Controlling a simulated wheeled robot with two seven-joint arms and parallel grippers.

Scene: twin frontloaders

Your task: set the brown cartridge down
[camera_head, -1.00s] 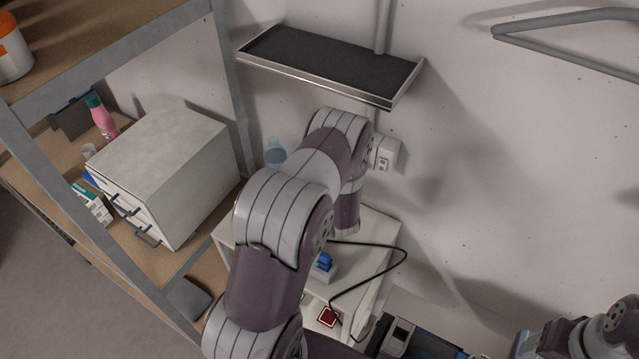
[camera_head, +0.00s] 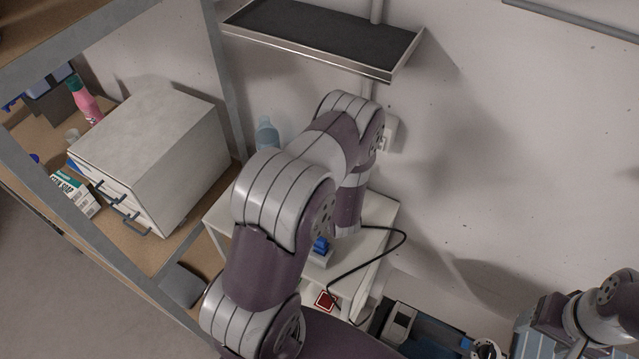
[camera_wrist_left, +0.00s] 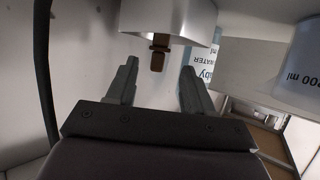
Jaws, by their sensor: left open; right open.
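The brown cartridge (camera_wrist_left: 158,54) shows in the left wrist view, upper middle, partly covered by a white housing (camera_wrist_left: 170,20). My left gripper (camera_wrist_left: 160,72) is open. Its two fingers stand apart on either side below the cartridge, with gaps between them and it. In the head view my left arm hides the left gripper and the cartridge. My right gripper (camera_head: 532,335) is open at the lower right, far from the cartridge.
A white stand (camera_head: 378,212) carries a blue item (camera_head: 320,245), a red square (camera_head: 326,300) and a black cable (camera_head: 400,238). A clear bottle (camera_head: 267,134) stands behind my left arm. A white drawer box (camera_head: 150,150) is at left; a dark wall shelf (camera_head: 320,35) is above.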

